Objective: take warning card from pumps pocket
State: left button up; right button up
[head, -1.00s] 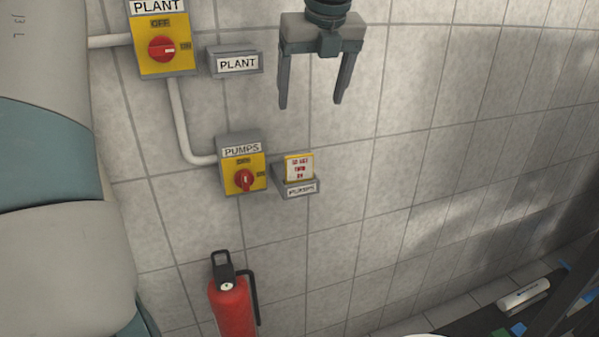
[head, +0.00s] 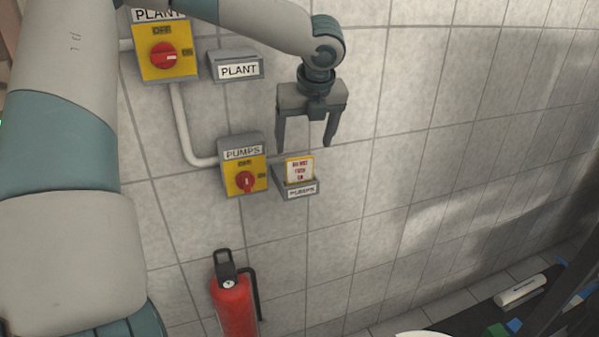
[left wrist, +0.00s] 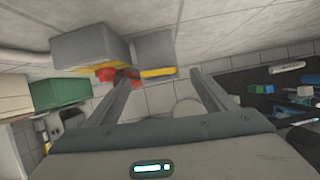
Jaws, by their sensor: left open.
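The warning card (head: 299,169) is white with red print and a yellow border. It stands upright in the grey pumps pocket (head: 301,191) on the tiled wall, its upper part showing above the pocket rim. My left gripper (head: 303,146) is open and empty, with its fingers pointing down just above the card in the head view. In the left wrist view, the card's yellow edge (left wrist: 158,72) shows beyond and between the open fingers, at the grey pocket (left wrist: 155,48). I cannot tell the exact gap between fingers and card. My right gripper is not in view.
The pumps switch (head: 243,165), with a red knob, is left of the pocket. The plant switch (head: 164,50) and plant pocket (head: 236,67) are above. A red fire extinguisher (head: 233,303) stands below. The wall (head: 430,130) to the right is clear.

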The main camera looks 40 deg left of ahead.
aim_at(300, 158)
pick_arm(q)
jog(key=shift+f, duration=0.1)
dwell(0.3)
jog(key=shift+a+f+p, duration=0.25)
jog(key=shift+f+p, duration=0.3)
jog(key=shift+f, duration=0.05)
jog(key=p+x, duration=0.1)
jog(key=x, duration=0.2)
jog(key=shift+s, duration=0.15)
jog(key=shift+a+f, duration=0.15)
jog(key=shift+f, duration=0.3)
jog(key=c, duration=1.4)
